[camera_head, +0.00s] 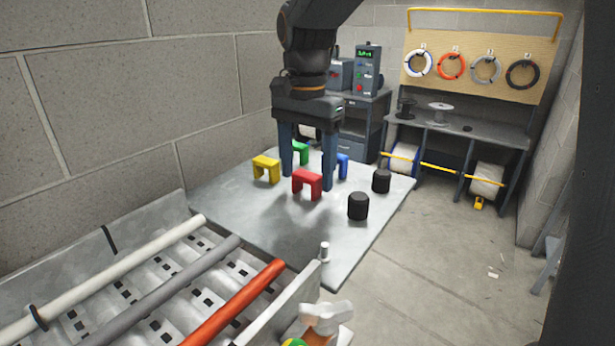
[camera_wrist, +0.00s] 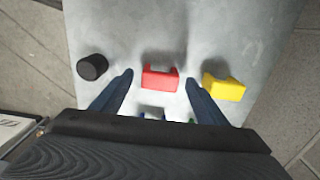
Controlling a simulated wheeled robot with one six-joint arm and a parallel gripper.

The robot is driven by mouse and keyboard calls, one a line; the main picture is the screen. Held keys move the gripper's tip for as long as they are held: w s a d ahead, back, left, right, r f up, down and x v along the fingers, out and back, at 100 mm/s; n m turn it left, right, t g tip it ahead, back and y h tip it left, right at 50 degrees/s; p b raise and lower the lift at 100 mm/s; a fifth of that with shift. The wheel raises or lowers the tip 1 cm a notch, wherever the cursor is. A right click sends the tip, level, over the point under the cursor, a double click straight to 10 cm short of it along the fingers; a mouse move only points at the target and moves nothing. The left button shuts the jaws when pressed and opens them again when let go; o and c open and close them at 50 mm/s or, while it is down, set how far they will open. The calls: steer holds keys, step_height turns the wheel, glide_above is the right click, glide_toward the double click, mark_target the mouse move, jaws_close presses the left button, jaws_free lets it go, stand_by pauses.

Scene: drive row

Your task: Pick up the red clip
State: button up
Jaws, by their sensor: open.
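The red clip (camera_head: 307,183) is a small bridge-shaped piece standing on the grey table. In the wrist view the red clip (camera_wrist: 160,78) lies between the two blue fingers, near their tips, with a gap on each side. My gripper (camera_head: 308,183) points down over the table with its fingers apart and nothing held. In the wrist view my gripper (camera_wrist: 160,82) is open around the clip's sides. How far the fingertips are above the table is hard to tell.
A yellow clip (camera_head: 266,168) stands left of the red one. A green clip (camera_head: 300,152) and a blue clip (camera_head: 342,165) are behind, partly hidden by my fingers. Two black cylinders (camera_head: 358,206) (camera_head: 381,181) stand right. A tray with coloured tubes (camera_head: 235,300) is in front.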

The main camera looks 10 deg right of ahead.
steer(key=shift+f, duration=0.75)
steer(key=c, duration=1.1)
steer(key=shift+r, duration=0.1)
